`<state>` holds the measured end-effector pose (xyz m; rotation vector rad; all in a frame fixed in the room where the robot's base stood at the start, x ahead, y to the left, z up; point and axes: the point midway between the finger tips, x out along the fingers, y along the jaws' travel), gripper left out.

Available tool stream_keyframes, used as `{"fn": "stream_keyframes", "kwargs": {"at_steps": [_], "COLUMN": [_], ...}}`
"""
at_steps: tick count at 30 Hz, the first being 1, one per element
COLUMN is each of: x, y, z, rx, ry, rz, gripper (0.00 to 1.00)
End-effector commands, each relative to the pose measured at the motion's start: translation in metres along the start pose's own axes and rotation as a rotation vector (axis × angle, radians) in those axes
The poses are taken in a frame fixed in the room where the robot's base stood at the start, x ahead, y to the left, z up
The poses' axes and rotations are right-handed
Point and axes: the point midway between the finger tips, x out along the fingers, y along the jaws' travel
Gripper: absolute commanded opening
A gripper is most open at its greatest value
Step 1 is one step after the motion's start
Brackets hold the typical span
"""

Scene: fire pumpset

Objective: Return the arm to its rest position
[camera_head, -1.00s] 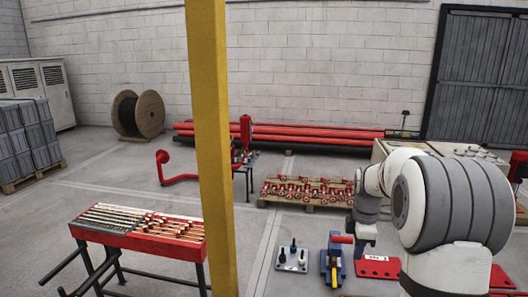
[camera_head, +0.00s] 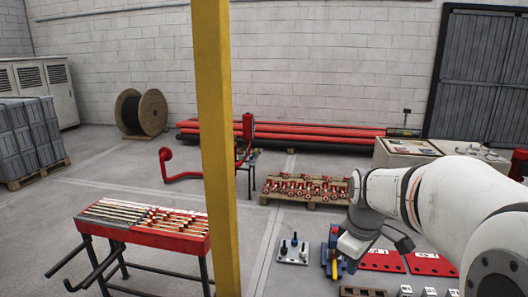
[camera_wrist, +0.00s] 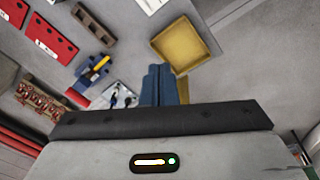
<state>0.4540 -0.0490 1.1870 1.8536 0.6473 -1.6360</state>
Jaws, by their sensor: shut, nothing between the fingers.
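My arm enters from the right in the head view, its white links bent toward the middle. My gripper (camera_wrist: 160,85) shows in the wrist view with its two blue-grey fingers together and nothing between them. In the head view the dark wrist hangs above the floor beside a blue device with a red part (camera_head: 333,250), and the fingertips cannot be made out. The gripper appears to be clear of everything around it.
A yellow post (camera_head: 214,150) stands left of centre. A red rack with rods (camera_head: 180,243) is at the lower left. A pallet of red valves (camera_head: 300,203), a grey plate with pegs (camera_head: 292,252) and red plates (camera_head: 432,264) lie near the arm. The wrist view shows a yellow tray (camera_wrist: 181,47).

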Motion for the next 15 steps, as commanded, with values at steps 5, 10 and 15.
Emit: {"fn": "stream_keyframes", "kwargs": {"at_steps": [5, 10, 15], "x": [-0.011, -0.008, -0.001], "y": [-0.062, -0.110, -0.137], "z": [0.029, 0.056, 0.074], "rx": [0.286, 0.543, 0.708], "ry": [0.059, 0.117, 0.156], "rz": [0.041, 0.055, 0.054], "gripper": [0.00, 0.00, 0.00]}}
